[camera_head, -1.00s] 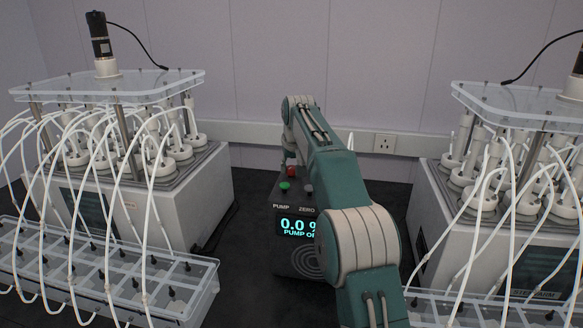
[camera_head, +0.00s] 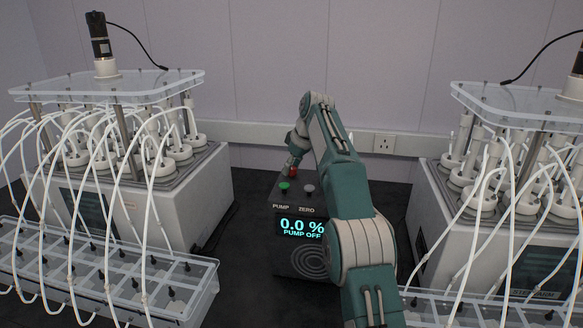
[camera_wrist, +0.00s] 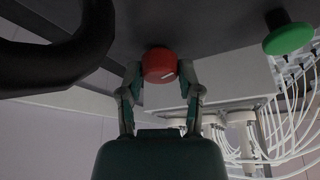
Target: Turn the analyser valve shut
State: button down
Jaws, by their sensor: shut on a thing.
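The analyser (camera_head: 301,262) stands on the dark bench between the two reactor units. Its screen reads 0.0 % and PUMP OFF. The red valve knob (camera_wrist: 160,65) has a white mark on its lower right in the wrist view. In the head view the red knob (camera_head: 293,171) shows only in part, beside my arm at the back of the analyser. My gripper (camera_wrist: 160,78) is shut on the red knob, with one finger on each side of it.
A green PUMP button (camera_head: 284,188) and a grey ZERO button (camera_head: 309,188) sit near the knob. Reactor units stand at left (camera_head: 150,205) and right (camera_head: 455,225), with many white tubes. A dark curved part (camera_wrist: 70,60) is close at the wrist view's upper left.

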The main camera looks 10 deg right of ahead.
jog(key=shift+f+n, duration=0.3)
jog(key=shift+f, duration=0.05)
dwell(0.3)
jog(key=shift+c, duration=1.4)
grip_release()
jog(key=shift+r, duration=0.2)
jog(key=shift+d+r, duration=0.15)
jog(key=shift+r, duration=0.35)
jog(key=shift+s+d, duration=0.25)
jog(key=shift+d, duration=0.05)
jog(key=shift+s+d+r, duration=0.1)
jog(key=shift+s+d, duration=0.1)
jog(key=shift+d, duration=0.05)
jog(key=shift+s+d, duration=0.6)
jog(key=shift+s, duration=0.2)
jog(key=shift+s+d, duration=3.05)
jog(key=shift+d, duration=0.1)
